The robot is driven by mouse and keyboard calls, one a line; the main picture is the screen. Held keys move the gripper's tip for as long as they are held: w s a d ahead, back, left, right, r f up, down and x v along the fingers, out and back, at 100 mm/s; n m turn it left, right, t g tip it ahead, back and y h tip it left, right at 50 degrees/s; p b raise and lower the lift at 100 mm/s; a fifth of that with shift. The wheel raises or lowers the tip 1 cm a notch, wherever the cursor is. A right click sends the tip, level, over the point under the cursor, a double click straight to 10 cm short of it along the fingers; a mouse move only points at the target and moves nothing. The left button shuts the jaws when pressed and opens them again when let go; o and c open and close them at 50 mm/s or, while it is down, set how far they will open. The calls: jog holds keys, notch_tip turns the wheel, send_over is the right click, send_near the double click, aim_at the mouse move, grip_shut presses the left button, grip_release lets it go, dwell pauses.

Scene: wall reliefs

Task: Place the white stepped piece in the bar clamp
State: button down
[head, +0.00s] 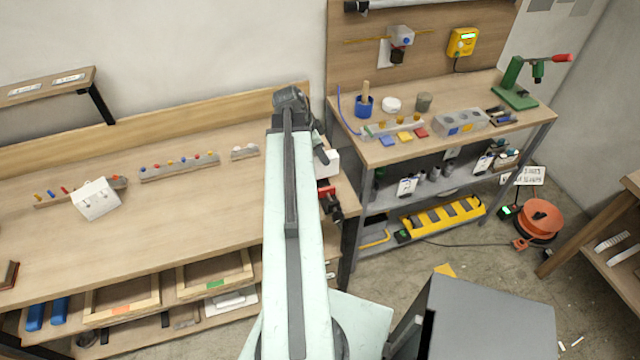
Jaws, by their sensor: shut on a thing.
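A white block (328,165), which I take for the white stepped piece, shows at the right end of the long wooden bench. My gripper (321,153) reaches down to it and is shut on it. My arm hides part of the gripper and the left side of the block, so its steps are hard to make out. The red and black bar clamp (329,198) is just below the block in the picture, at the bench's right edge. I cannot tell whether the block touches the clamp.
A white box-like object (96,199) and strips with coloured pegs (180,167) stand on the long bench (190,215). A second workbench (460,105) at right carries a blue cup, coloured blocks and a green stand (515,90). A grey cabinet (490,320) stands front right.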

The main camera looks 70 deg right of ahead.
aim_at(321, 167)
notch_tip(321, 167, up, 5)
jog(key=p, duration=0.3)
jog(key=shift+f, duration=0.2)
notch_tip(321, 167, down, 11)
jog(key=b, duration=1.1)
jog(key=shift+f, duration=0.1)
jog(key=shift+r, duration=0.25)
jog(key=shift+f, duration=0.15)
jog(key=c, duration=0.9)
grip_release()
